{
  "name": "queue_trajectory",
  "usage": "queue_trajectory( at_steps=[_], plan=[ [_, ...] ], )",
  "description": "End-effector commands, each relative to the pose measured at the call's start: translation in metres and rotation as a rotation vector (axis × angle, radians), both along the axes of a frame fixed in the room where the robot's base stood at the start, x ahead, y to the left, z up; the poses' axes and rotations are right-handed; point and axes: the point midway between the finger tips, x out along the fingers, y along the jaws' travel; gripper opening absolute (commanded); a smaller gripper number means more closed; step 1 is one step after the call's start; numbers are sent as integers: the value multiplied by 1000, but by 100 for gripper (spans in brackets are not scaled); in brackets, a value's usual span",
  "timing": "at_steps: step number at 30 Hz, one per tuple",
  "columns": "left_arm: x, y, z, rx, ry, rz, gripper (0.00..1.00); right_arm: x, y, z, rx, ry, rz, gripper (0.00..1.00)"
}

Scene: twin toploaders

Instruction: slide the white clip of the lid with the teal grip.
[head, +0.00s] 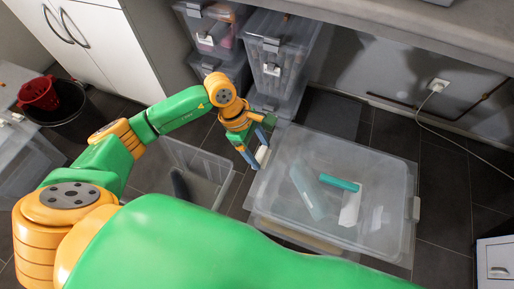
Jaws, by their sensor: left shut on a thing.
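The clear lid (290,150) with the teal grip (340,183) lies on a clear plastic box standing on the dark floor. The teal grip is a short bar near the middle of the lid. A white clip (262,156) sits at the lid's left edge, partly hidden by my left gripper (255,154). My left gripper reaches down over that edge, its blue fingers shut on the white clip. Another pale clip (416,208) shows at the lid's right edge. Pale shapes show blurred through the lid. My right gripper is not in view.
An open clear box (214,160) with a dark object stands just left of the lidded box. Stacked clear bins (282,55) stand behind under a grey counter (420,25). A red bucket (40,93) is at far left. A white cable hangs at right over free floor.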

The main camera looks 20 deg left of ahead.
Motion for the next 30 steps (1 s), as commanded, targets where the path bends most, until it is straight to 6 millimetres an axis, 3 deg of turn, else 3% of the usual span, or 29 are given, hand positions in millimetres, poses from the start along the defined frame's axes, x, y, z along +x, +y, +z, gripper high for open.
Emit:
queue_trajectory(
  at_steps=[3, 10, 11, 13, 21, 30],
  plan=[
    [0, -14, -2, -1, -2, -3, 0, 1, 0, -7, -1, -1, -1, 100],
    [-1, -14, 0, 0, 0, -1, 0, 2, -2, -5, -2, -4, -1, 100],
    [-1, -14, 0, 0, 0, -1, 79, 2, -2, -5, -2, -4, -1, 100],
    [0, -14, 0, 0, 0, -1, 98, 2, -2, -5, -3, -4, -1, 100],
    [0, -13, 3, 0, -1, -1, 100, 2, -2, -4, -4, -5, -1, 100],
    [1, 9, 57, 1, -2, 0, 100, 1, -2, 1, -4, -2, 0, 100]
  ],
)
